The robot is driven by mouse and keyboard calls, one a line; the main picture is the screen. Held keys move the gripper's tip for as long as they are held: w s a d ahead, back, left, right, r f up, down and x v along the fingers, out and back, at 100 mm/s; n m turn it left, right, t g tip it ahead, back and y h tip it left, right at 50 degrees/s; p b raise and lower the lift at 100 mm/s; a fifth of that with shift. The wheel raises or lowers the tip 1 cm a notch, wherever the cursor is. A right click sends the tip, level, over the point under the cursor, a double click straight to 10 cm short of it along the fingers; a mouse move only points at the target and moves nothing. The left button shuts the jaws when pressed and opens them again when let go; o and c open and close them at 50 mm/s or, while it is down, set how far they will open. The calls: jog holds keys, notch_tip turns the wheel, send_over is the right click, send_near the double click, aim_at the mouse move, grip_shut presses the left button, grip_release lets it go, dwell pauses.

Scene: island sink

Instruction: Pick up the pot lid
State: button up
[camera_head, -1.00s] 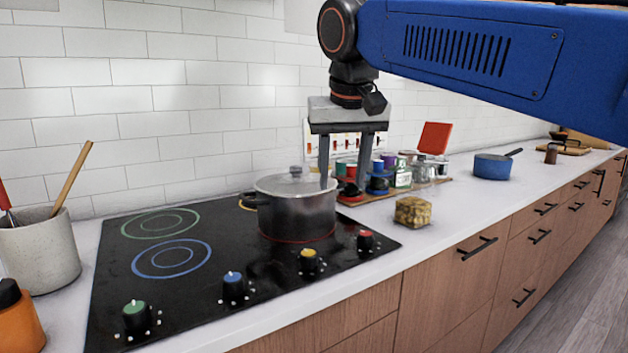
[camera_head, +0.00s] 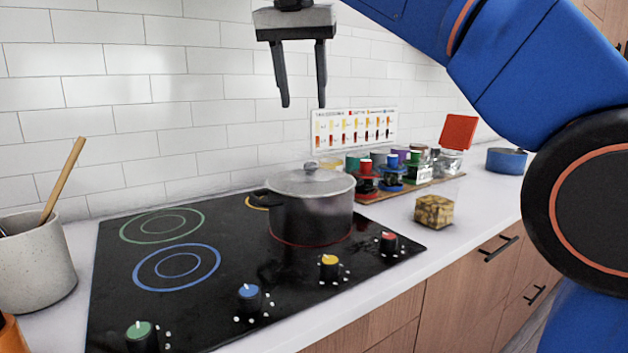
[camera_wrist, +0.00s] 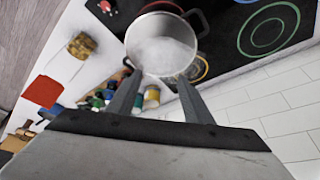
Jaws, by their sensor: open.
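The pot lid (camera_head: 290,182) is a pale grey disc with a small knob on top. It lies flat on the dark metal pot (camera_head: 312,215), which stands on the red-ringed burner of the black cooktop. In the wrist view the lid (camera_wrist: 160,50) shows as a pale round disc just beyond the fingertips. My gripper (camera_head: 303,106) is open and empty, fingers pointing down, and appears above the lid, apart from it. Its two fingers (camera_wrist: 155,72) are spread in the wrist view.
Coloured knobs line the cooktop (camera_head: 205,290) front. Right of the pot are a board of jars and cups (camera_head: 390,172), a small yellowish block (camera_head: 434,210), a red panel (camera_head: 459,131) and a blue pan (camera_head: 506,161). A grey utensil crock (camera_head: 35,262) stands left.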

aim_at(310, 163)
jog(key=x, duration=1.5)
jog(key=shift+s+d+f, duration=0.1)
jog(key=shift+f, duration=0.2)
grip_shut()
